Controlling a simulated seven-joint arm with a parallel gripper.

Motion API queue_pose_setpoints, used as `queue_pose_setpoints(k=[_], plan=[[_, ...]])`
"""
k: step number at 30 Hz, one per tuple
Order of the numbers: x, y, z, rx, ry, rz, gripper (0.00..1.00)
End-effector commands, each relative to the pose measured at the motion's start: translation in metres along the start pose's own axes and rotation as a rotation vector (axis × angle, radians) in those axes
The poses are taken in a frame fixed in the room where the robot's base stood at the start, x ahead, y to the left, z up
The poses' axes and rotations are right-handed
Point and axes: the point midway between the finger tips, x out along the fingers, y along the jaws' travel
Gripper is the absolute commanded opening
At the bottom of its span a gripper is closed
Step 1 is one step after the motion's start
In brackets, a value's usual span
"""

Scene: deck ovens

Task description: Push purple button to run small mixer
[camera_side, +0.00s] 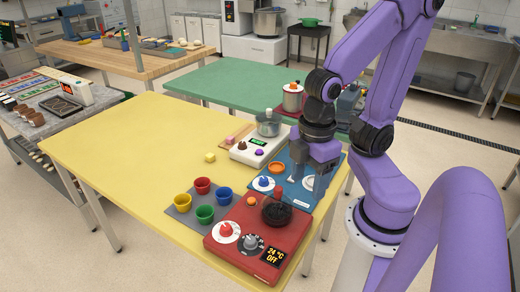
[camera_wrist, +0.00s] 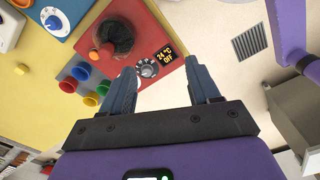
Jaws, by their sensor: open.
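The small mixer (camera_side: 255,148) is a white unit near the back right of the yellow table, with a green-lit display and a metal bowl (camera_side: 268,124) on it. The purple button (camera_side: 259,152) is on its front face, next to a dark reddish button (camera_side: 242,146). My gripper (camera_side: 318,182) is over the blue panel, to the right of the mixer and apart from it. In the wrist view my gripper (camera_wrist: 161,67) is open and empty, its fingers spread above the red panel's edge. The purple button is not visible there.
The blue panel (camera_side: 268,197) has a blue knob and an orange dish. The red panel (camera_side: 245,257) carries a dark pan and dials; its display reads 24 °C OFF. Several coloured cups (camera_side: 203,186) stand on a grey mat. The table's left part is clear.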

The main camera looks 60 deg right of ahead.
Motion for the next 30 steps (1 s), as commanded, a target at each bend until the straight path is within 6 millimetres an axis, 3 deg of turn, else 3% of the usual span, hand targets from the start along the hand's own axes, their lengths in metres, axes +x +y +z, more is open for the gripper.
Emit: queue_pose_setpoints(k=[4, 5, 10, 30], plan=[[0.0000, 0.0000, 0.0000, 0.000, 0.000, 0.000, 0.61], [0.0000, 0.0000, 0.0000, 0.000, 0.000, 0.000, 0.55], [0.0000, 0.0000, 0.0000, 0.000, 0.000, 0.000, 0.00], [0.0000, 0.0000, 0.0000, 0.000, 0.000, 0.000, 0.00]])
